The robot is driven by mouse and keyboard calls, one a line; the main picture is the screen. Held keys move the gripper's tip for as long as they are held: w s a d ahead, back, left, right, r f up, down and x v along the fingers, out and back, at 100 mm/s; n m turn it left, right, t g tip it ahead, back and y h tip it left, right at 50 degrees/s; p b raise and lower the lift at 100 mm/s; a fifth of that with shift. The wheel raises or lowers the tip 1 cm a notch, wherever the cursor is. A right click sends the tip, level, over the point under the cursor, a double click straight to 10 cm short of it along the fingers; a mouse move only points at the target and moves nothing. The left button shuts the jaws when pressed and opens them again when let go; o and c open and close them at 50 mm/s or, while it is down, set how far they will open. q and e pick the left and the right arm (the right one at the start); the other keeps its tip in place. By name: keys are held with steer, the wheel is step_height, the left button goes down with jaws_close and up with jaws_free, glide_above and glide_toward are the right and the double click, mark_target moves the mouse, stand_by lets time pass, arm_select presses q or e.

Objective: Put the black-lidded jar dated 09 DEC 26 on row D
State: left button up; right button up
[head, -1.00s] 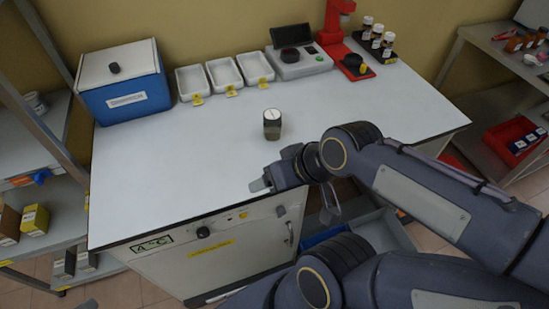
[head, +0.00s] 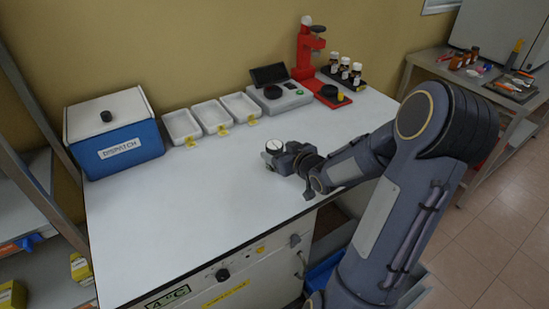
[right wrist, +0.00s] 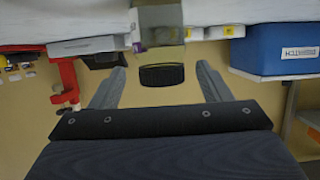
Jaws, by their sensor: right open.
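A small jar with a dark lid and a white round label on top (head: 274,146) stands on the white worktop. Its date cannot be read. My right gripper (head: 273,158) is at the jar, low over the worktop. In the right wrist view, which is upside down, the black lid (right wrist: 162,76) lies between the two open fingers (right wrist: 162,70), with a gap on each side. The jar's see-through body (right wrist: 160,22) shows above the lid in that picture. No row marked D can be made out. My left gripper is not in view.
A blue dispatch box (head: 118,140), several white trays (head: 212,117), a grey instrument (head: 280,97) and a red stand (head: 306,60) line the back of the worktop (head: 190,215). Several small jars (head: 344,70) stand at the back right. The worktop's left and front are clear.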

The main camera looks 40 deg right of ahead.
mark_target(271, 145)
steer(key=x, duration=0.4)
steer(key=shift+w, duration=0.5)
steer(key=shift+r, duration=0.1)
steer(key=c, duration=1.3)
